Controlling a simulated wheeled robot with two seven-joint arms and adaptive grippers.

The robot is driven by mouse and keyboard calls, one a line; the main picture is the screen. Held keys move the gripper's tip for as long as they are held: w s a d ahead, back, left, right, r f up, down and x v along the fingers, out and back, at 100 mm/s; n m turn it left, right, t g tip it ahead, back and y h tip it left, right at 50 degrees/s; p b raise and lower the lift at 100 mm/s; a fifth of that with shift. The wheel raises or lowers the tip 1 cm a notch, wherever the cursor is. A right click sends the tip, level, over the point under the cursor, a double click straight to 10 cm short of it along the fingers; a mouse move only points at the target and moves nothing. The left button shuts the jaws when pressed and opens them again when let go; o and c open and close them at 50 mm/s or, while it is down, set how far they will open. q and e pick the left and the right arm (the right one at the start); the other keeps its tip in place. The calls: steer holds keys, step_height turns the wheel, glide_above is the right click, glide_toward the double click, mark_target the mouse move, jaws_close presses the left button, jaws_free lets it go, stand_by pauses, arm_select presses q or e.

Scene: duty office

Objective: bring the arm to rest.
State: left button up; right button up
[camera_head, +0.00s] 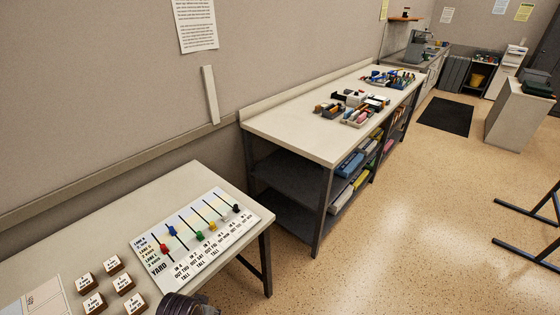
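Neither of my grippers can be made out in the head view, and no arm of mine is clearly visible. A dark, ribbed, rounded thing (188,304) is cut off by the bottom edge, at the front of the near table; I cannot tell what it is. The near table (190,184) bears a white board (172,262) with printed lanes and black slots. Red, blue, green, yellow and black pieces stand along the slots. Several small printed blocks (113,264) lie left of the board.
A long workbench (290,125) along the wall holds trays of small items (352,105), with bins on its lower shelves. Papers hang on the wall. A dark mat (446,116) lies farther back. Dark metal legs (535,255) stand at the right. The speckled floor between is clear.

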arm_select(q)
steer(key=s+f+g, duration=0.1)
steer(key=s+f, duration=0.3)
steer(key=f, duration=1)
steer(key=s+f, duration=0.3)
steer(key=f, duration=1)
steer(key=s+a+f, duration=0.2)
steer(key=s+f, duration=0.5)
steer(key=s, duration=0.3)
steer(key=s+a+f+g, duration=0.1)
steer(key=s+a+f, duration=0.1)
steer(key=s+f, duration=0.6)
steer(key=shift+s+a, duration=0.25)
steer(key=shift+s, duration=0.6)
steer(key=shift+f, duration=0.1)
